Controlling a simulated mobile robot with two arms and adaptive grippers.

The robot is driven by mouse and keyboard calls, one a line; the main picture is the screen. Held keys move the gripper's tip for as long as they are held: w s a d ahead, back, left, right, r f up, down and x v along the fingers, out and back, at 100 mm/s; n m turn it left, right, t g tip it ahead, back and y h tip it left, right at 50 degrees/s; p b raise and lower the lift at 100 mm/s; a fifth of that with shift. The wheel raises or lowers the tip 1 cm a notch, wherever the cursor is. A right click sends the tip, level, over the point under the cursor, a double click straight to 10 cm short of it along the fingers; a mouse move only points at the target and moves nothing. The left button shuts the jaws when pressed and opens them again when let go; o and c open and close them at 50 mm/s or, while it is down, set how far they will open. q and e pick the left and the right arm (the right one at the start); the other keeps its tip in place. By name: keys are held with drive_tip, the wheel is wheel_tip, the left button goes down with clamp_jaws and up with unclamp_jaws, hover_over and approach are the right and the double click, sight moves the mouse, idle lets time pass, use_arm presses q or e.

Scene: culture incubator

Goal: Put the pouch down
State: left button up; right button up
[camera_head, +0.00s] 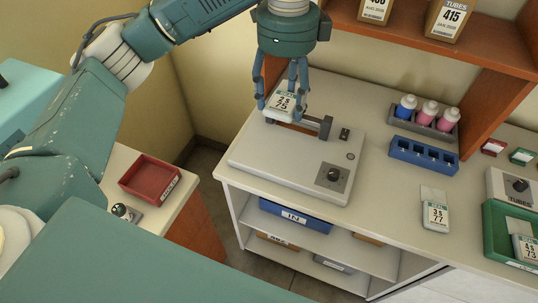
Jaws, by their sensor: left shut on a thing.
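My left gripper (284,94) points down and is shut on a white pouch (283,103) with a printed label. It holds the pouch over the back part of a flat grey device (265,160), by a dark slot and an upright dark bracket. I cannot tell whether the pouch touches the device. A similar pouch (435,215) lies on the counter to the right, and another pouch (525,247) lies in a green tray (497,247) at the right edge. My right gripper is not in view.
A blue rack (423,156) and a grey holder with several capped bottles (424,117) stand behind, right of the device. A wooden shelf (395,33) with boxes overhangs the back. A red tray (150,177) sits on the left counter. The counter (385,215) is clear between the device and loose pouch.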

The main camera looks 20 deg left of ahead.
use_arm(q)
hover_over(280, 162)
wheel_tip(280, 162, down, 6)
wheel_tip(280, 162, down, 9)
drive_tip(key=shift+r+p, duration=0.15)
drive_tip(key=shift+p, duration=0.6)
drive_tip(key=shift+f, duration=0.35)
wheel_tip(280, 162, down, 4)
drive_tip(key=shift+f+p, duration=0.1)
drive_tip(key=shift+p, duration=0.2)
drive_tip(key=shift+f, duration=0.1)
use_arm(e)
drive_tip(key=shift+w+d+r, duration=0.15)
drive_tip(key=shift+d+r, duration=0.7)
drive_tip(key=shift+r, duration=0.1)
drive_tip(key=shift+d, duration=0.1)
use_arm(q)
drive_tip(key=o, duration=1.1)
drive_tip(key=shift+f, duration=0.1)
drive_tip(key=shift+o, duration=0.2)
